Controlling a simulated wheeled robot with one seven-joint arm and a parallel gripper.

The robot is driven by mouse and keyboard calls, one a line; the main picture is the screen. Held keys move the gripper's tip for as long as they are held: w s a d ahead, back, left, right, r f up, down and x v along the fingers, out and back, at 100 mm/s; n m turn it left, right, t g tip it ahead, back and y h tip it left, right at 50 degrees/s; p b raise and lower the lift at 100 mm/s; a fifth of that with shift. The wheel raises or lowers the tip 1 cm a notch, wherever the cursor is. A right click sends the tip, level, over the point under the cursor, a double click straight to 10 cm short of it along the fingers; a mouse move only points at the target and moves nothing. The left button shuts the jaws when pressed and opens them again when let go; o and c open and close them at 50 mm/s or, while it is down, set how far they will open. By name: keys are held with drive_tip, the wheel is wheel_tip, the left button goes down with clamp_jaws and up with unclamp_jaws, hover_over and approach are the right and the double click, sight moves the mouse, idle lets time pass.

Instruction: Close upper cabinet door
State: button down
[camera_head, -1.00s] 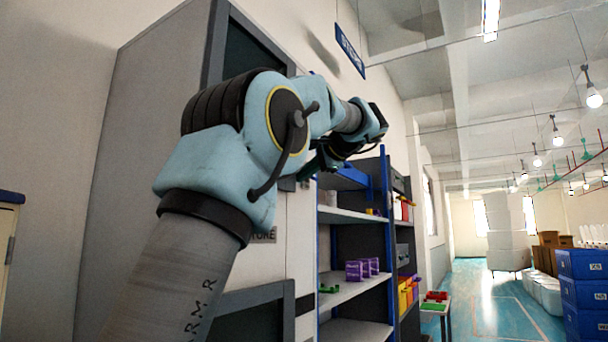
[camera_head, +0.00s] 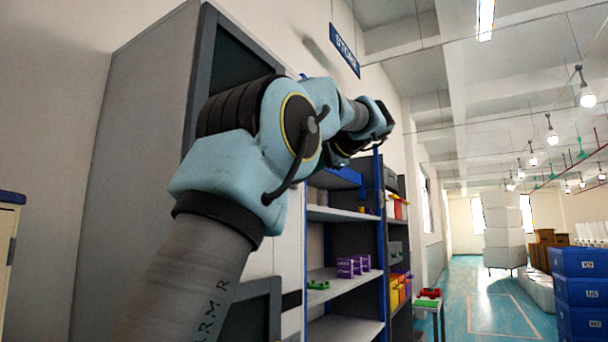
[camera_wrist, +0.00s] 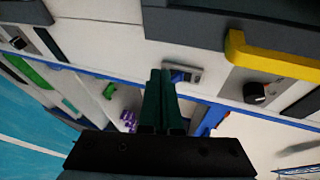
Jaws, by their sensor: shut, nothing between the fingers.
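The upper cabinet door (camera_head: 238,65) is a grey frame around a dark panel, high on the tall grey cabinet (camera_head: 140,130). My arm covers its lower part, and I cannot tell whether it is fully shut. My gripper (camera_wrist: 161,75) shows in the wrist view as two dark green fingers pressed together with nothing between them. In the head view it is mostly hidden behind my wrist, to the right of the door. A pale panel with a small blue-tipped latch (camera_wrist: 180,76) lies beyond the fingertips in the wrist view; contact cannot be told.
A blue-posted shelf (camera_head: 345,215) with purple boxes (camera_head: 350,267) stands right of the cabinet. A yellow handle (camera_wrist: 265,58) and a black knob (camera_wrist: 256,93) show in the wrist view. Blue crates (camera_head: 580,290) stand far right. The aisle floor (camera_head: 480,300) is open.

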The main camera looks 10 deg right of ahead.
drive_tip(key=s+d+r, duration=0.2)
drive_tip(key=s+d, duration=0.3)
drive_tip(key=d, duration=0.1)
drive_tip(key=shift+s+r, duration=0.2)
drive_tip(key=shift+r, duration=0.05)
